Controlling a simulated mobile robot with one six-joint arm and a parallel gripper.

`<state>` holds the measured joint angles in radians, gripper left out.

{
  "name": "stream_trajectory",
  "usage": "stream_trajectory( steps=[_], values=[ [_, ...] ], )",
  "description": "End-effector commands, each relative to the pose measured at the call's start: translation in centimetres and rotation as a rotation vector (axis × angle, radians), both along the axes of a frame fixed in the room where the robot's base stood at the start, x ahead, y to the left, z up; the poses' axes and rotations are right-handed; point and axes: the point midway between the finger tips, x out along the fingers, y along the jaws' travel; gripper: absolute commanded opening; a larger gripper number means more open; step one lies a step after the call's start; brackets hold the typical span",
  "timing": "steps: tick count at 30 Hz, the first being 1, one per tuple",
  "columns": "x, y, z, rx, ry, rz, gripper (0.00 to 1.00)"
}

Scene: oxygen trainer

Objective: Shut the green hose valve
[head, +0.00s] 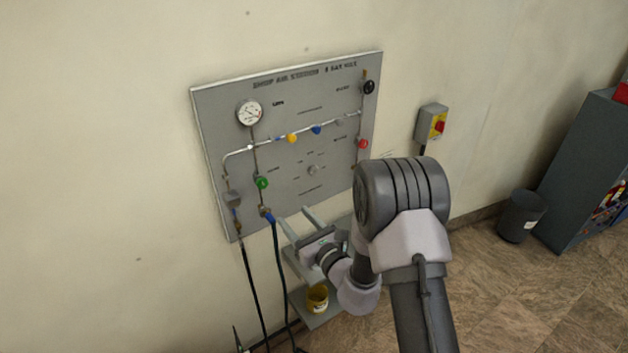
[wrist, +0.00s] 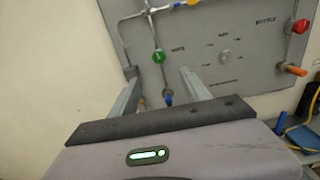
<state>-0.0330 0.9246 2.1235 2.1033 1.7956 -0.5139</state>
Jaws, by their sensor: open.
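The green hose valve (head: 262,183) is a round green knob on a vertical pipe at the lower left of the grey wall panel (head: 228,105). It also shows in the wrist view (wrist: 158,57), just beyond the fingertips and about midway between them. My gripper (head: 293,216) is open and empty, below and to the right of the green knob in the head view. Both fingers point toward the panel and are apart from the knob. A blue hose fitting (head: 267,215) with a dark hose hangs below the knob; it shows between the fingers in the wrist view (wrist: 168,97).
The panel also carries a gauge (head: 249,113) and yellow (head: 292,138), blue (head: 317,130), red (head: 363,143) and black (head: 369,87) knobs. A small shelf with a yellow tub (head: 317,299) is below. A switch box (head: 431,122) is to the right.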

Motion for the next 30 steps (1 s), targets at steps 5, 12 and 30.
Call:
stream_trajectory(
  steps=[5,12,30],
  values=[
    [3.3,1.9,0.3,-0.005,-0.006,0.003,0.55],
    [9.7,5.5,0.2,-0.003,-0.005,0.001,0.55],
    [14.9,8.2,0.0,-0.001,0.0,-0.002,0.55]
  ],
)
